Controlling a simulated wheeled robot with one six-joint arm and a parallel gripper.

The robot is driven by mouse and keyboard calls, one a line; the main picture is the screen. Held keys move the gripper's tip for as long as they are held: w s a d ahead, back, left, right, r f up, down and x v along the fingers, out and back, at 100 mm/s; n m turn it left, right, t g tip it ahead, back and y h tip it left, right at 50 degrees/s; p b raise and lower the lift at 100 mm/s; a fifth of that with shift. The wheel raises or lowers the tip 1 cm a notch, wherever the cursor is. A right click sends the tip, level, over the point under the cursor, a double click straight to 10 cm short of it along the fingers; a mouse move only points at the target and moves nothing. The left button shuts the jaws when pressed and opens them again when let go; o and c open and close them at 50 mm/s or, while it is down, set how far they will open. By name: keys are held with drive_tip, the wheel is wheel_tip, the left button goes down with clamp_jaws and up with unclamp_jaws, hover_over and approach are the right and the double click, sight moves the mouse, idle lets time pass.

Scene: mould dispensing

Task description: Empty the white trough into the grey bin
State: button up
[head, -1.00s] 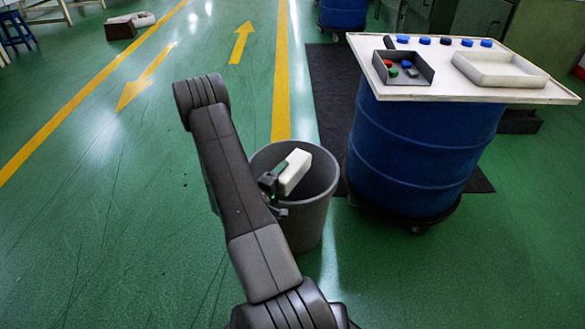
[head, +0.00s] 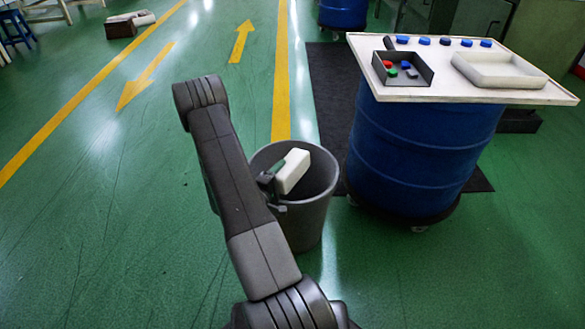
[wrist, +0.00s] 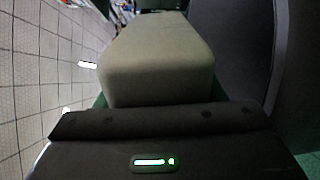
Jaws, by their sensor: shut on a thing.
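The white trough (head: 293,171) is held above the mouth of the grey bin (head: 308,218), inside its rim outline in the head view. My gripper (head: 276,180) is shut on the trough at its near-left end. The trough looks tilted, and its open side and contents are hidden. In the wrist view the trough (wrist: 155,62) fills the middle, showing a smooth pale outer face, with my gripper (wrist: 155,104) against it. The bottom of the bin is mostly hidden, and I cannot tell what lies in it.
A blue drum (head: 415,155) with a white board top (head: 500,96) stands right of the bin. On it are a dark tray (head: 380,72) with coloured pieces, a white shallow tray (head: 500,82) and several blue caps.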

sight(293, 159)
drive_tip(key=w+d+r+n, duration=0.1)
drive_tip(key=w+d, duration=0.3)
drive_tip(key=w, duration=0.3)
drive_tip(key=w+d+r+n, duration=0.1)
drive_tip(key=w+d, duration=0.3)
drive_tip(key=w, duration=0.3)
drive_tip(key=s+a+n+p, duration=0.1)
drive_tip(key=s+a+p, duration=0.1)
drive_tip(key=s+a, duration=0.65)
drive_tip(key=w+d+m+b, duration=0.1)
drive_tip(key=w+d+b, duration=0.1)
drive_tip(key=w+d, duration=0.6)
drive_tip(key=shift+m, duration=0.4)
drive_tip(key=v, duration=0.5)
drive_tip(key=f+v, duration=0.1)
drive_tip(key=v, duration=0.1)
drive_tip(key=shift+s+d+f, duration=0.1)
drive_tip(key=shift+s, duration=0.25)
